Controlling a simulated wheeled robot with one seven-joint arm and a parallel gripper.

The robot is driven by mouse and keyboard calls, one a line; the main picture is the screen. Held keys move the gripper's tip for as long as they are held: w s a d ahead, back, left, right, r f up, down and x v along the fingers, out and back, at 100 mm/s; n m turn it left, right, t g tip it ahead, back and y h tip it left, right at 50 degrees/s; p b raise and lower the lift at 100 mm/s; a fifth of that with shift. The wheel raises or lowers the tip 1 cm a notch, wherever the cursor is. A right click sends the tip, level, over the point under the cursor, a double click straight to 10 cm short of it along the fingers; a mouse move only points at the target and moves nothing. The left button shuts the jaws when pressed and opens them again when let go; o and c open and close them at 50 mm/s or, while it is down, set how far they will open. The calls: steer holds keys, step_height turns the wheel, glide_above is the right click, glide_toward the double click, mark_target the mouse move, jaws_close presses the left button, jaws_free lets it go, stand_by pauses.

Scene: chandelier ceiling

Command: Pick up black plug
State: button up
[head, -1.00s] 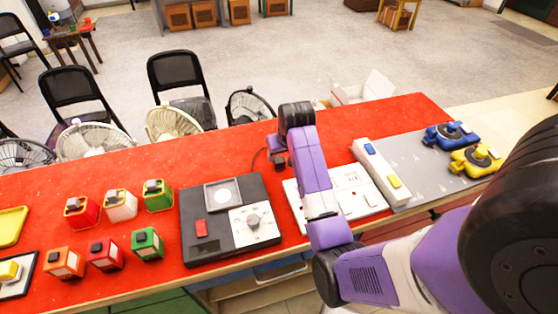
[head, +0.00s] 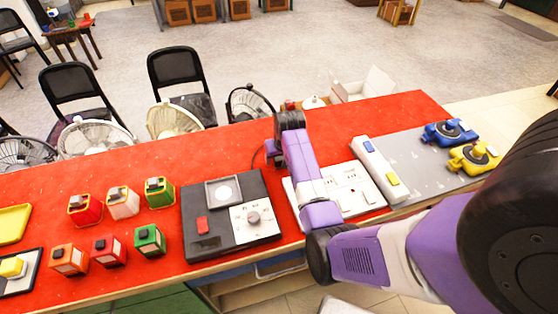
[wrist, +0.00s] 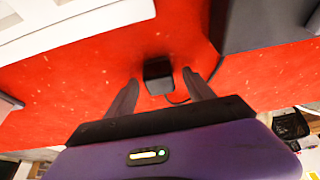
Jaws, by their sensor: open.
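In the wrist view the black plug (wrist: 158,75) lies on the red tabletop (wrist: 120,60), with a thin dark cord running off to its right. My gripper (wrist: 160,77) is open, with one finger on each side of the plug. The plug sits between the fingertips, and I see a gap on both sides. I cannot tell how high the fingertips are above the table.
A dark grey device with a dial (head: 230,218) stands left of my arm. A white panel (head: 355,192) and a white bar with blue and yellow buttons (head: 376,170) are at the right. Several coloured cubes (head: 123,204) stand at the left. Fans (head: 174,121) are behind the table.

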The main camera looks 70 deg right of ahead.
steer(key=c, duration=1.3)
jaws_close()
steer(key=shift+r, duration=0.15)
